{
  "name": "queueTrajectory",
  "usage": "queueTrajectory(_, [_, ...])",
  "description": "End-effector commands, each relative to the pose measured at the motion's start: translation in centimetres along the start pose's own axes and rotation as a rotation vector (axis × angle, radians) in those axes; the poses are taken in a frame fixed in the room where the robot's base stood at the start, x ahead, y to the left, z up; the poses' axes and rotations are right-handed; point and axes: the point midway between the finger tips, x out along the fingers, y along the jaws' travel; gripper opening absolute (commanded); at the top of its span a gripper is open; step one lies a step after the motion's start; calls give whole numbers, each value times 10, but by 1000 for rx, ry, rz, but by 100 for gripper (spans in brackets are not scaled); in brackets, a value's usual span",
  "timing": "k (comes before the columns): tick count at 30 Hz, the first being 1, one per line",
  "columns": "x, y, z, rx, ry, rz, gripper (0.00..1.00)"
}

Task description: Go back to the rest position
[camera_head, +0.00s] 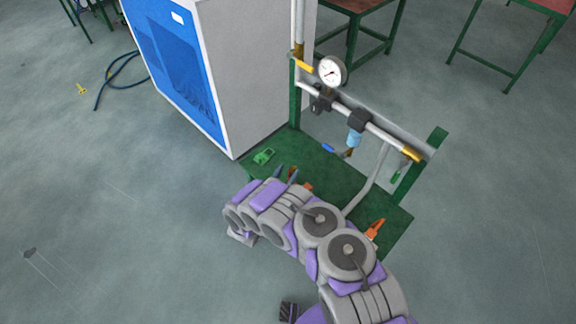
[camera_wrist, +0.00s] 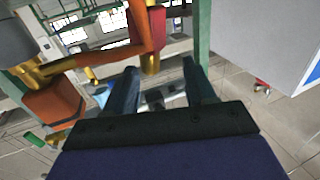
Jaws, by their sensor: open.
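My gripper (camera_wrist: 160,68) is open, with its two dark fingers apart in the wrist view. I see nothing held between them; pipework shows beyond. Part of the stand is hidden by the arm.
A blue and white cabinet (camera_head: 250,75) stands beside the stand. A pipe with a pressure gauge (camera_head: 331,70) and valves runs above the stand. An orange tool (camera_head: 375,229) and a green item (camera_head: 264,157) lie on it. Floor at left is mostly clear, with a hose (camera_head: 120,72).

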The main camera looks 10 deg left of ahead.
Motion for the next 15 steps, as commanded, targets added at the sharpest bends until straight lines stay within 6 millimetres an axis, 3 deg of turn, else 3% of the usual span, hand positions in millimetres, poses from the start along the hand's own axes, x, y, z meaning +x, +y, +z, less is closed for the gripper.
queueTrajectory(9, [-63,-5,0,-8,-3,-3,55])
queueTrajectory(15, [-80,-4,1,-8,0,1,55])
